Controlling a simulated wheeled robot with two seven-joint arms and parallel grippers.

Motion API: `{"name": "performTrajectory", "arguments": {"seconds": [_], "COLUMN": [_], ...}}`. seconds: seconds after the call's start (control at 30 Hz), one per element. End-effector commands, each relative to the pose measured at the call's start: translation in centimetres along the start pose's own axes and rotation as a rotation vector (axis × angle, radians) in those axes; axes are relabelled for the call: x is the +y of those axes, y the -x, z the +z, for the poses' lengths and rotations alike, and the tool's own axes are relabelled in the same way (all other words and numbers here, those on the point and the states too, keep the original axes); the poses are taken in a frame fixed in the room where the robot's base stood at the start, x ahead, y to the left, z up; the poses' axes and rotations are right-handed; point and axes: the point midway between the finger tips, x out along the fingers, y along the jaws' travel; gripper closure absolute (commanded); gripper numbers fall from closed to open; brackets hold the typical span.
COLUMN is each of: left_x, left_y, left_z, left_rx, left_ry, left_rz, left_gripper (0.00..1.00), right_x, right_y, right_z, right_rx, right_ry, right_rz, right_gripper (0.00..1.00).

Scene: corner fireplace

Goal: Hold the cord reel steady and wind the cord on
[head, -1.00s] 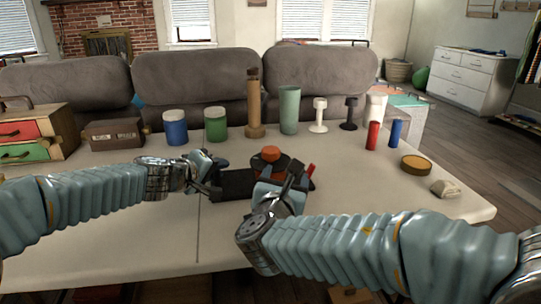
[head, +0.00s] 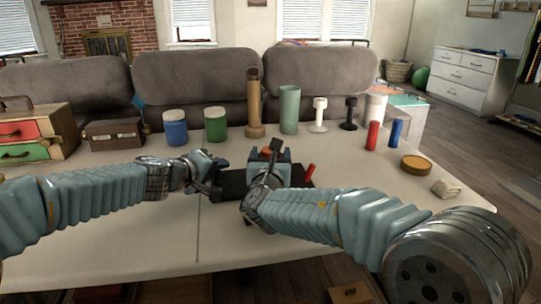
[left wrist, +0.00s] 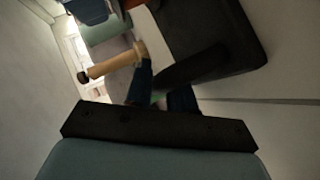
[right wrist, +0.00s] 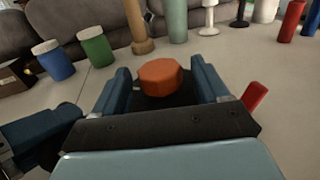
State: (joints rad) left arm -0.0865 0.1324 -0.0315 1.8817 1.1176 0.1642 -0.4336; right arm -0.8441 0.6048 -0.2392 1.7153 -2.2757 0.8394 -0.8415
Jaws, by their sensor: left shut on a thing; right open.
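The cord reel has a flat black base (head: 232,184), an orange knob (right wrist: 160,76) on top and a red part (head: 310,169) at its right side. My left gripper (head: 213,188) is shut on the left end of the base. The dark base also shows close up in the left wrist view (left wrist: 215,35). My right gripper (head: 270,160) is open over the reel. In the right wrist view its two blue fingers stand on either side of the knob, with gaps visible. My right gripper hides most of the reel in the head view. I cannot make out the cord.
Behind the reel stand a blue jar (head: 175,128), a green jar (head: 215,125), a brown post (head: 254,105) and a green cup (head: 289,110). Red (head: 373,135) and blue (head: 395,133) cylinders and a round brown tin (head: 415,166) are at right. The front table is clear.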

Motion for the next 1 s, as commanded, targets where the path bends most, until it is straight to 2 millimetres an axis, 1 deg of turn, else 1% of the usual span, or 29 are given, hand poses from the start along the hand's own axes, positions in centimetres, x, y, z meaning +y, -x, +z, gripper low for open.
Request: {"name": "performTrajectory", "arguments": {"seconds": [0.27, 0.6, 0.63, 0.73, 0.9, 1.0], "left_x": [-0.03, -0.03, -0.03, -0.04, -0.03, -0.03], "left_y": [-0.02, -0.02, -0.02, -0.02, -0.01, -0.02], "left_z": [0.03, 0.03, 0.03, 0.03, 0.03, 0.04], "left_rx": [-0.001, -0.001, -0.001, -0.001, -0.001, -0.001], "left_ry": [0.000, 0.000, 0.000, 0.000, 0.000, 0.000], "left_rz": [0.000, -0.001, -0.001, -0.001, -0.001, -0.001], "left_gripper": [1.00, 1.00, 1.00, 1.00, 1.00, 1.00], "right_x": [0.00, 0.01, 0.01, 0.14, 0.36, 0.32], "right_y": [-0.18, -0.15, -0.15, -0.18, -0.21, -0.16], "right_z": [0.04, 0.04, 0.04, 0.08, 0.08, 0.10], "right_rx": [-0.001, -0.001, -0.001, -0.003, -0.004, -0.002], "right_ry": [0.000, 0.000, 0.000, 0.000, 0.001, 0.000], "right_rz": [0.000, 0.000, 0.000, -0.015, -0.111, -0.137], "right_gripper": [0.26, 0.78, 0.82, 0.82, 0.82, 0.82]}}
